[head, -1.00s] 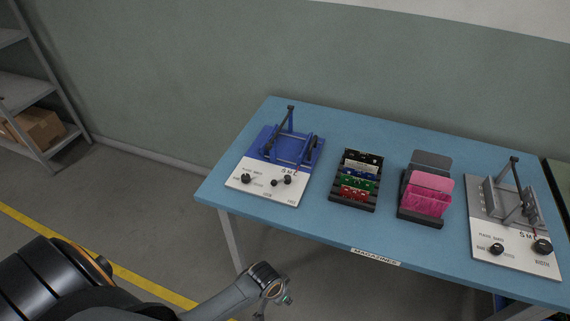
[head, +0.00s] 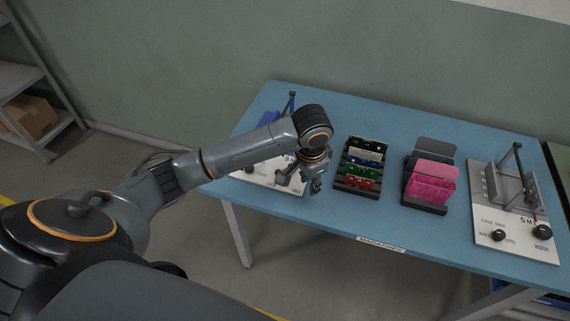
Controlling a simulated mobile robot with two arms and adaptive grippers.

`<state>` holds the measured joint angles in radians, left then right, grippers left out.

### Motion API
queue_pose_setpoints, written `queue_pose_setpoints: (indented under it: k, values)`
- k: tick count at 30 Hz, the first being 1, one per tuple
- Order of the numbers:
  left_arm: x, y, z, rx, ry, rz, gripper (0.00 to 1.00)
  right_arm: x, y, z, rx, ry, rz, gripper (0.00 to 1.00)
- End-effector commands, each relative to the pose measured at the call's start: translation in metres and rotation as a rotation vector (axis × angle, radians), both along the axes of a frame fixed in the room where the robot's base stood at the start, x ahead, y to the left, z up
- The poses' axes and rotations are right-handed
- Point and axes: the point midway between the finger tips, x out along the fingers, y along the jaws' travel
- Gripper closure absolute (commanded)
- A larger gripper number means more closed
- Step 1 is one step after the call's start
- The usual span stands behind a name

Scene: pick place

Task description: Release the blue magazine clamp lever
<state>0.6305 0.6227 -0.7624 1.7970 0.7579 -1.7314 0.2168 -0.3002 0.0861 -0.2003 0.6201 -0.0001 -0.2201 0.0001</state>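The blue magazine clamp fixture (head: 268,120) stands at the left of the blue table, mostly hidden behind my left arm. Its upright dark lever (head: 291,103) shows above the arm, and part of its white front panel (head: 254,179) shows below. My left gripper (head: 314,187) hangs over the right front part of this fixture, pointing down. It is small and dark here, and I cannot tell whether its fingers are open or shut. My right gripper is not in view.
A rack of coloured boards (head: 360,170) stands right of my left gripper. A holder with pink plates (head: 430,182) and a grey clamp fixture (head: 511,195) stand farther right. A shelf with a box (head: 30,115) is far left.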

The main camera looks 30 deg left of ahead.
Motion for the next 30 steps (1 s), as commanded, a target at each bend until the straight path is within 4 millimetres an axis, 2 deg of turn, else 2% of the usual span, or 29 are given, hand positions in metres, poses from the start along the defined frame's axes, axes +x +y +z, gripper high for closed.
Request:
queue_pose_setpoints:
  k: [1,6,10,13,19,30]
  values:
    - [0.012,0.018,0.019,0.036,0.001,0.021,0.69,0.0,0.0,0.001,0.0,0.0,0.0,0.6]
    - [0.027,0.059,0.06,0.109,0.036,0.088,0.69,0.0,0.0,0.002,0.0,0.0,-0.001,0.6]
    - [0.031,0.075,0.077,0.131,0.053,0.12,0.69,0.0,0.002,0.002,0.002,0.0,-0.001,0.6]
    - [0.031,0.079,0.079,0.136,0.058,0.13,0.69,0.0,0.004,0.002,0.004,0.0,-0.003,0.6]
    - [0.032,0.084,0.056,0.137,0.062,0.131,0.69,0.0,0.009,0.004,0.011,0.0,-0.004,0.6]
    - [0.038,0.097,-0.02,0.137,0.061,0.131,0.69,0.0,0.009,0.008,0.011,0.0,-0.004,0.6]
